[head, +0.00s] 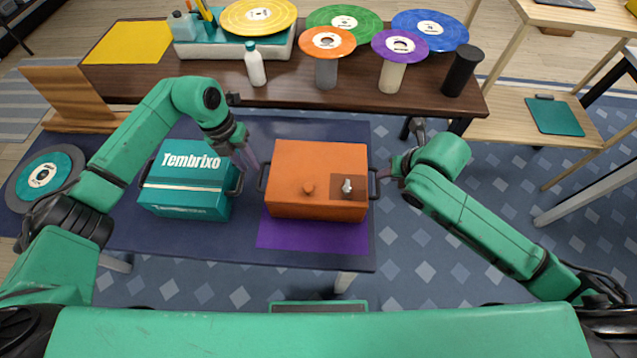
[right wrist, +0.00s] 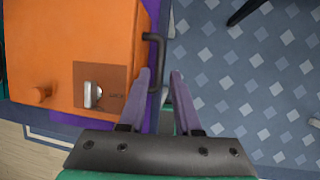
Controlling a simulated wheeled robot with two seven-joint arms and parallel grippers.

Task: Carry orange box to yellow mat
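The orange box (head: 318,158) stands on a purple mat (head: 310,236) on the low dark-blue table. It has a dark handle on each side, a knob and a metal latch. The yellow mat (head: 130,42) lies at the far left of the brown table. My left gripper (head: 251,163) is close to the box's left handle; its finger gap is not clear. My right gripper (head: 386,172) is at the right handle. In the right wrist view my right gripper (right wrist: 160,74) has its fingers apart, with the handle (right wrist: 157,65) between or just beyond them; contact is unclear.
A teal Tembrixo box (head: 187,180) stands left of the orange box, close to my left gripper. The brown table (head: 210,88) behind bears a white bottle (head: 255,66), discs on stands and a dark cylinder (head: 461,70). A wooden stand (head: 70,95) is at the left.

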